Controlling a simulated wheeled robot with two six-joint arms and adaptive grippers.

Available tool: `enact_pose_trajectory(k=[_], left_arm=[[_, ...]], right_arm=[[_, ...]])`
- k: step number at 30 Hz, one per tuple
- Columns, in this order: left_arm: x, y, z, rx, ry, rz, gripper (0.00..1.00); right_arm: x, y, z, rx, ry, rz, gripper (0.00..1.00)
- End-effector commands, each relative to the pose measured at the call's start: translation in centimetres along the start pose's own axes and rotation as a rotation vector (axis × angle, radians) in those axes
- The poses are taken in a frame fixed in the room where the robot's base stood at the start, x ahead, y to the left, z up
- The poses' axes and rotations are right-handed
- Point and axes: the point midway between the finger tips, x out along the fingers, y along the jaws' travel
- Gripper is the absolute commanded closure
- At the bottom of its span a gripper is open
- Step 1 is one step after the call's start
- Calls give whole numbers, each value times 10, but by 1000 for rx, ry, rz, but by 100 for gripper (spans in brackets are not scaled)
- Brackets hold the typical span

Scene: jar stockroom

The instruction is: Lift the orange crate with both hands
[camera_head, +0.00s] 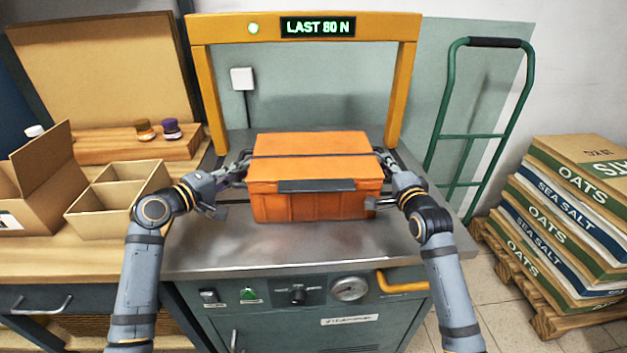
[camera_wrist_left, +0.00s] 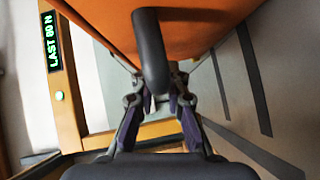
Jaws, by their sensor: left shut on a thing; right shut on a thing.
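The orange crate (camera_head: 315,178) with a closed lid and a dark front latch is in the middle of the head view, over the steel top of the press bench. My left gripper (camera_head: 240,172) is at its left side, shut on the dark side handle. In the left wrist view the handle (camera_wrist_left: 151,50) runs down between the fingers of my left gripper (camera_wrist_left: 160,105), with the crate's orange wall (camera_wrist_left: 210,30) behind it. My right gripper (camera_head: 386,165) is shut at the crate's right side, where its handle is mostly hidden. The crate looks level; I cannot tell whether its base touches the steel.
A yellow frame (camera_head: 403,95) with a display reading "LAST 80 N" stands behind the crate. Cardboard boxes (camera_head: 120,195) and a wooden block with small jars (camera_head: 140,145) are at left. A green hand truck (camera_head: 470,135) and stacked sacks (camera_head: 565,215) are at right.

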Motion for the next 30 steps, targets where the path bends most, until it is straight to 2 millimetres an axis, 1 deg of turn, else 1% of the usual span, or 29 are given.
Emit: enact_pose_trajectory(k=[2, 8, 11, 18, 21, 30], left_arm=[[0, -1, 0, 0, 0, -2, 100], [-1, 6, -1, 2, 1, 2, 100], [-2, 14, -3, 2, 2, 2, 100], [-6, 43, -8, 2, 2, 2, 100], [-7, 50, -9, 2, 2, 2, 100], [-7, 50, -9, 2, 3, 2, 100]], right_arm=[[0, 1, 0, -1, 0, 2, 100], [0, -6, -2, -2, 1, -3, 100], [0, -15, -3, -2, 1, -3, 100], [-1, -43, -9, -3, 2, -4, 100], [-1, -51, -11, -3, 2, -3, 100], [-1, -51, -11, -3, 2, -3, 100]])
